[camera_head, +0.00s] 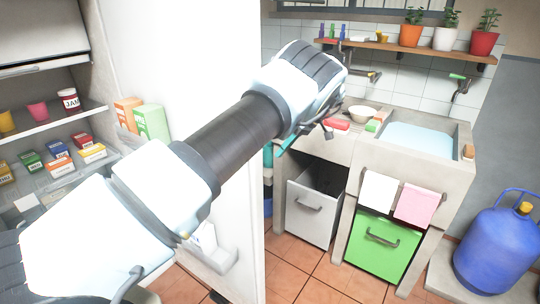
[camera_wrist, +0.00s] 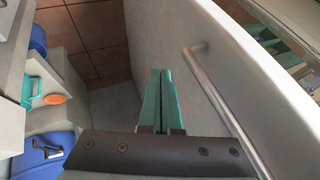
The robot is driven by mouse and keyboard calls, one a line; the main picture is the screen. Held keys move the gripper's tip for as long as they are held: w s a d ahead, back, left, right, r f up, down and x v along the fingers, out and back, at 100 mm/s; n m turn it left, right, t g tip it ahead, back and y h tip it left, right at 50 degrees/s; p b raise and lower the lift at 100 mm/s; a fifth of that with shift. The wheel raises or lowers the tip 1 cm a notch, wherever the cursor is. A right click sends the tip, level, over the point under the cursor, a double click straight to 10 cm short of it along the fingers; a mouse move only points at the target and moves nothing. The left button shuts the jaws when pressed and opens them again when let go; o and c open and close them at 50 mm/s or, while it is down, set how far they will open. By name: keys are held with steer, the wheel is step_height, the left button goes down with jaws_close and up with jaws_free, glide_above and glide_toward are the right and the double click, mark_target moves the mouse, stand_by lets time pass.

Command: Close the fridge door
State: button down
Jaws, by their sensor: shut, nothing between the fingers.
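The white fridge door (camera_head: 165,60) stands open in the head view, its inner side facing me with bins holding boxes. The fridge interior with its shelves (camera_head: 60,118) is exposed at the left. My arm reaches across in front of the door, and my gripper's teal fingers (camera_head: 285,141) show partly beyond the door's edge. In the wrist view my gripper (camera_wrist: 162,72) is shut and empty, beside the door's outer face (camera_wrist: 175,30). The metal bar handle (camera_wrist: 215,95) is just right of the fingers; whether the fingers touch the door is unclear.
A counter with a sink (camera_head: 420,138) stands at the right, with a grey drawer (camera_head: 312,212) and a green drawer (camera_head: 380,250) below. A blue gas cylinder (camera_head: 497,250) stands at far right. Tiled floor (camera_head: 325,280) lies clear in front of the drawers.

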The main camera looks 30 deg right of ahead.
steer(key=a+p, duration=0.1)
steer(key=a+f, duration=0.1)
steer(key=a, duration=0.1)
steer(key=s+a+p, duration=0.1)
steer(key=a, duration=0.1)
steer(key=shift+f+p, duration=0.25)
steer(key=shift+p, duration=0.1)
